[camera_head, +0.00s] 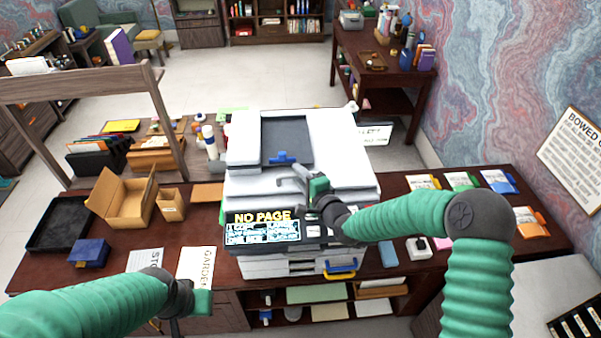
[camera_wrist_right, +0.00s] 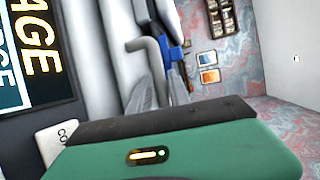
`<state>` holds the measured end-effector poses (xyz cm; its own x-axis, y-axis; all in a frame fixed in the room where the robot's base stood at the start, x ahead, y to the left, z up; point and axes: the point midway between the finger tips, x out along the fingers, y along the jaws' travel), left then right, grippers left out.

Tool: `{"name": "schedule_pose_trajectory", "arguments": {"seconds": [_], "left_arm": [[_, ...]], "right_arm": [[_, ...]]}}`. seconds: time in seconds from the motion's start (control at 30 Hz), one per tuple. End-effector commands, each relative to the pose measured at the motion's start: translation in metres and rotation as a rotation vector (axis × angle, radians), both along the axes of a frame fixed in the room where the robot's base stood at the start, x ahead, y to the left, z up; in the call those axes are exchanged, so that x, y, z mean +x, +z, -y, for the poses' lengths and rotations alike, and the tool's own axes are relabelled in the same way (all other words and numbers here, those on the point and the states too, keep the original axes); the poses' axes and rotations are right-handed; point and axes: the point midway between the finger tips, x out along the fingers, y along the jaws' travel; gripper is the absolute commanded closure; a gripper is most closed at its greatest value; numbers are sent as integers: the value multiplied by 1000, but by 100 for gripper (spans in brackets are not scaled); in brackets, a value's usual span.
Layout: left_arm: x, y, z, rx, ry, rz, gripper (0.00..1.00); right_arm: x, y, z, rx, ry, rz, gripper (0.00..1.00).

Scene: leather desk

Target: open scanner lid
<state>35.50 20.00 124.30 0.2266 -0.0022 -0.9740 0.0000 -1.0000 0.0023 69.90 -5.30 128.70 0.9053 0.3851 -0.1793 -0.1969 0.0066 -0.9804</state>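The scanner (camera_head: 345,165) stands on the dark desk with its white lid down. Its front panel (camera_head: 262,228) reads "NO PAGE". A grey bent handle (camera_head: 290,184) sits at the lid's front, and it also shows in the right wrist view (camera_wrist_right: 152,60). My right gripper (camera_head: 305,190) is at the front of the lid, close by the handle. Its fingers (camera_wrist_right: 158,92) show near the handle in the wrist view; I cannot tell if they touch it or how far apart they are. My left gripper (camera_head: 192,300) is low at the desk's front edge, its fingers mostly hidden.
An open cardboard box (camera_head: 122,198), a black tray (camera_head: 62,222) and a blue box (camera_head: 90,252) are left of the scanner. Several coloured card holders (camera_head: 460,181) lie on the right. A wooden frame (camera_head: 80,88) rises at the left back.

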Motion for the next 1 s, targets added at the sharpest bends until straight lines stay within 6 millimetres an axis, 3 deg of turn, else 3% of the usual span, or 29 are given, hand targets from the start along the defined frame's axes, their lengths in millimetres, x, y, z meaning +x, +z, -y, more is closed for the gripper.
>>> {"name": "schedule_pose_trajectory", "arguments": {"seconds": [0.13, 0.3, 1.0], "left_arm": [[0, -1, 0, 0, 0, 0, 100], [0, -1, 0, 0, 0, 0, 100], [0, -1, 0, 0, 0, 0, 100]], "right_arm": [[0, 0, 3, 1, -1, 0, 78], [0, -1, 5, 1, -2, -1, 100], [1, -3, 8, 0, -8, -5, 100]]}}
